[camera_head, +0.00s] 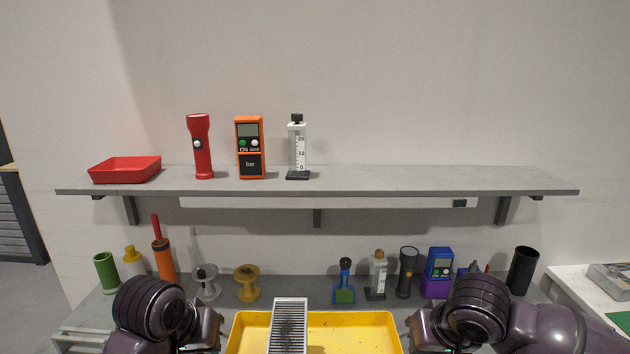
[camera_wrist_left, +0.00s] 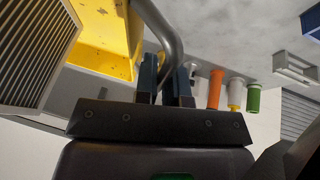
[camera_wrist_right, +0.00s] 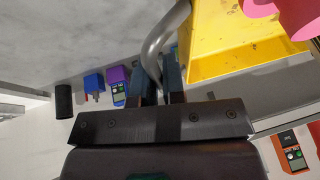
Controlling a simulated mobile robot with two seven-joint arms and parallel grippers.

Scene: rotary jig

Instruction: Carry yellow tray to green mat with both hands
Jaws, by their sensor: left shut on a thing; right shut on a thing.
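The yellow tray (camera_head: 375,325) is at the bottom centre of the head view, between my two arms. A grey ridged metal piece (camera_head: 290,325) stands over its left part and hides some of it. In the left wrist view, my left gripper (camera_wrist_left: 168,80) is shut on a bent metal handle (camera_wrist_left: 160,25) beside the tray (camera_wrist_left: 105,40). In the right wrist view, my right gripper (camera_wrist_right: 158,82) is shut on the opposite metal handle (camera_wrist_right: 160,40) beside the tray (camera_wrist_right: 225,45). A green patch (camera_head: 620,321), apparently the mat, shows partly at the right edge.
A grey bench behind the tray holds spools, bottles and a blue meter (camera_head: 439,263). Above is a shelf (camera_head: 400,180) with a red bin (camera_head: 125,169), red flashlight (camera_head: 201,147) and orange meter (camera_head: 250,147). A white table (camera_head: 575,285) at right carries a grey box (camera_head: 610,280).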

